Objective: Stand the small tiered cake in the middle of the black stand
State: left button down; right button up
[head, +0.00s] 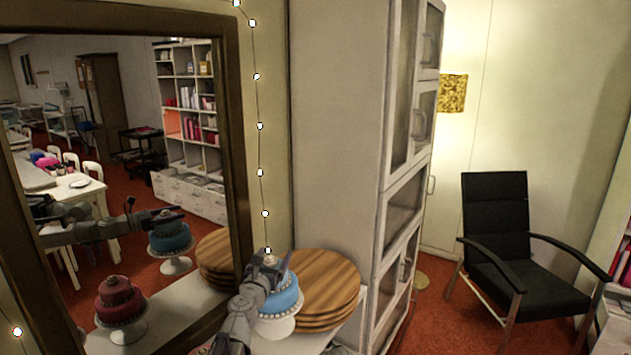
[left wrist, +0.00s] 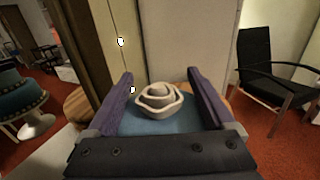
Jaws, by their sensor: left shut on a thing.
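The small tiered cake (head: 287,299) is blue, with a white rose on top that shows between my fingers in the left wrist view (left wrist: 158,100). In the head view it is upright at the white pedestal stand (head: 277,326); I cannot tell whether it still touches it. My left gripper (head: 268,268) comes down over its top and is shut on it, with one purple finger on each side in the left wrist view. The arm hides part of the cake. The black stand is not in view. My right gripper is not in view.
A stack of round wooden boards (head: 325,283) stands close to the right of the cake. A framed mirror (head: 240,130) at the left reflects the blue cake, a red cake and my arm. A tall cabinet (head: 340,130) rises behind. A black chair (head: 510,250) stands far right.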

pick_arm(q)
notch_tip(320, 180, down, 4)
jog(key=b, duration=0.3)
jog(key=shift+f, duration=0.15)
notch_tip(320, 180, up, 8)
jog(key=p, duration=0.7)
jog(key=shift+f, duration=0.25)
notch_tip(320, 180, down, 8)
jog(key=b, duration=0.7)
jog(key=shift+r, duration=0.25)
notch_tip(320, 180, up, 8)
jog(key=p, duration=0.7)
jog(key=shift+f, duration=0.15)
notch_tip(320, 180, down, 8)
jog(key=b, duration=0.7)
jog(key=shift+r, duration=0.25)
